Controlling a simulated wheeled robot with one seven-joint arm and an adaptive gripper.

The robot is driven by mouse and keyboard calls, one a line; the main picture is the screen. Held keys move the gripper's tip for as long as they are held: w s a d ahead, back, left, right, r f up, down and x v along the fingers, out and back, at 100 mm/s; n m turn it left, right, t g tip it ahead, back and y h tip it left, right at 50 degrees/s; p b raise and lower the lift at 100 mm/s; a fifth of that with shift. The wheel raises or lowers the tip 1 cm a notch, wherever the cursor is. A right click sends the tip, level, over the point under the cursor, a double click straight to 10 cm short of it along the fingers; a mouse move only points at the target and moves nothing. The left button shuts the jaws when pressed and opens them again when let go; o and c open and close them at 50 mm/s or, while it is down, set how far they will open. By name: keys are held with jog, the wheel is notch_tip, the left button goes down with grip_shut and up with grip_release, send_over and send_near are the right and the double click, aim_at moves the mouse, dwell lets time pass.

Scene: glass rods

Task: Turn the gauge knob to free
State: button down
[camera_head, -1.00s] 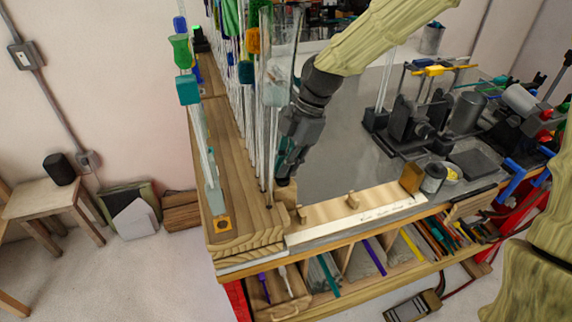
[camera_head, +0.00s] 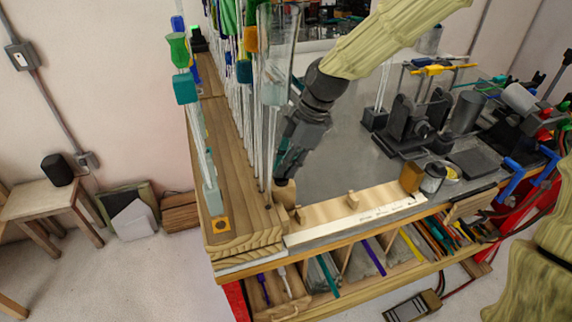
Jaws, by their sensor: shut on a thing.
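The wooden gauge board (camera_head: 375,204) lies along the front edge of the bench, with a pale marked strip on it. A small round wooden knob (camera_head: 285,194) stands at its left end, beside the rod rack. My gripper (camera_head: 282,179) points down over this knob and is shut on it. The dark fingers hide the knob's top and far side. Which way the knob is set and any marking on it are too small to tell.
Tall glass rods (camera_head: 264,130) with coloured ends stand in the wooden rack (camera_head: 228,165) close to the left of my gripper.

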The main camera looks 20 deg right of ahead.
jog(key=c, duration=1.5)
grip_release()
jog(key=shift+a+f, duration=0.1)
jog(key=v, duration=1.2)
jog(key=shift+a, duration=0.1)
